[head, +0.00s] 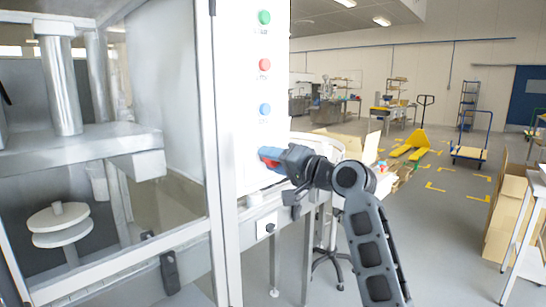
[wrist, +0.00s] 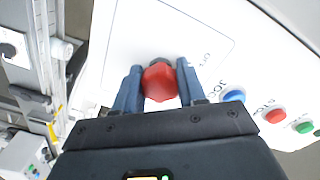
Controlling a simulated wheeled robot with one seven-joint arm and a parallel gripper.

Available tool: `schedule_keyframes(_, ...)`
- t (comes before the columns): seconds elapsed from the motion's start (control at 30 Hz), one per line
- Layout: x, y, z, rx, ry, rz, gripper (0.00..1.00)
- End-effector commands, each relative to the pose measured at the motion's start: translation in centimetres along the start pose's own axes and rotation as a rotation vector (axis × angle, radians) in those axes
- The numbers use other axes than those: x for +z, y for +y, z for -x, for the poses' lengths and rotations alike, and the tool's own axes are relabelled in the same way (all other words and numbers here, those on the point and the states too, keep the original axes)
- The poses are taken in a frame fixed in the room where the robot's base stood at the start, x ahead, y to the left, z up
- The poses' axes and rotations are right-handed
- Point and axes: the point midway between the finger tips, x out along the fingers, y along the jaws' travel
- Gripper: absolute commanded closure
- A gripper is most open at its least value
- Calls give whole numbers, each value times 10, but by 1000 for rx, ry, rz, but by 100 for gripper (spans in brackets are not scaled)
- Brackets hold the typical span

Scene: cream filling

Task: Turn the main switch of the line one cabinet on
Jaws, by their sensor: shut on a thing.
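The white cabinet panel (head: 240,60) stands in the middle of the head view. Its main switch is a red knob (wrist: 160,82), low on the panel, with a dark base behind it. My gripper (wrist: 161,84) has its two blue fingers on either side of the red knob, shut on it. In the head view my gripper (head: 269,157) meets the panel below the blue button, and a bit of red shows at the fingers. The word OFF is readable beside the knob in the wrist view. The knob's exact angle is hard to tell.
Green (head: 264,17), red (head: 265,64) and blue (head: 265,108) buttons sit above the switch. A glazed machine enclosure (head: 160,110) is at left. A yellow pallet jack (head: 412,143), a blue trolley (head: 469,153) and cardboard boxes (head: 507,215) stand on the floor at right.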

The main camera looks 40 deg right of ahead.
Motion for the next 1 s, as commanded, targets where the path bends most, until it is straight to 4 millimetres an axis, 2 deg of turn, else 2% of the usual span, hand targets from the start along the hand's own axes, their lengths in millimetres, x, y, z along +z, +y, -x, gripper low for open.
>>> schedule_keyframes(0.37, 3, 3, 0, 5, -6, -7, 90)
schedule_keyframes(0.4, 3, 3, 0, 5, -6, -7, 57)
schedule_keyframes(0.6, 2, 2, 0, 3, -4, -5, 38)
schedule_keyframes(0.63, 2, 2, 0, 2, -3, -5, 35)
schedule_keyframes(0.87, 1, 1, 0, 1, -2, -4, 35)
schedule_keyframes(1.0, 1, 2, 9, 0, 1, -4, 35)
